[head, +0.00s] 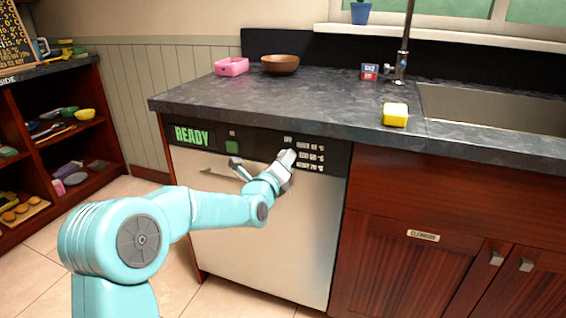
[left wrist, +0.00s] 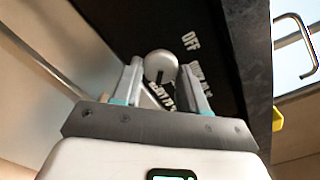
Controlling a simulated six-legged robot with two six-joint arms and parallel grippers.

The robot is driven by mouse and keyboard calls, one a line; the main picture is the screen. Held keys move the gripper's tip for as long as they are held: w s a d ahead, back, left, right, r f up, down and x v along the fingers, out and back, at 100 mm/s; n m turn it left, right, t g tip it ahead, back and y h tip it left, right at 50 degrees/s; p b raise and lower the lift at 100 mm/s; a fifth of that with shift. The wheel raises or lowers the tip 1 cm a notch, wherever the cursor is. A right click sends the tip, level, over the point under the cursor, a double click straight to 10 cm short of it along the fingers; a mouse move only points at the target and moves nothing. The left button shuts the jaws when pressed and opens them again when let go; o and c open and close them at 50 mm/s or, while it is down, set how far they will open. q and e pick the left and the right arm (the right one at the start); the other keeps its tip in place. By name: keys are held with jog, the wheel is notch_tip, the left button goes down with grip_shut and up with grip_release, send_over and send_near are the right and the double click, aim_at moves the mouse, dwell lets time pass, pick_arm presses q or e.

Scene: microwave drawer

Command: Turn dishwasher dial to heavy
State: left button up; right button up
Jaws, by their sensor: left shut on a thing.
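The dishwasher (head: 262,235) has a steel door under a black control panel (head: 258,142). A green READY display (head: 192,136) is lit at its left. My left gripper (head: 287,158) is at the panel's right part and mostly hides the dial in the head view. The left wrist view shows the round silver dial (left wrist: 160,63) between the two fingers of my left gripper (left wrist: 162,76), shut on it. A dark mark shows on the dial's face; which setting it points at I cannot tell. White labels (head: 310,157), including OFF and a heavy setting, surround the dial. My right gripper is not in view.
A dark countertop (head: 320,105) overhangs the panel, with a yellow sponge (head: 395,114), a brown bowl (head: 280,64) and a pink dish (head: 231,66) on it. The door handle (head: 240,172) lies near my arm. Floor (head: 165,265) is open in front.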

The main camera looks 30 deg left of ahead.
pick_arm(q)
jog(key=shift+f+m, duration=0.1)
jog(key=shift+m, duration=0.4)
jog(key=o, duration=1)
jog(key=p+v, duration=0.1)
jog(key=v, duration=1.5)
jog(key=shift+s, duration=0.2)
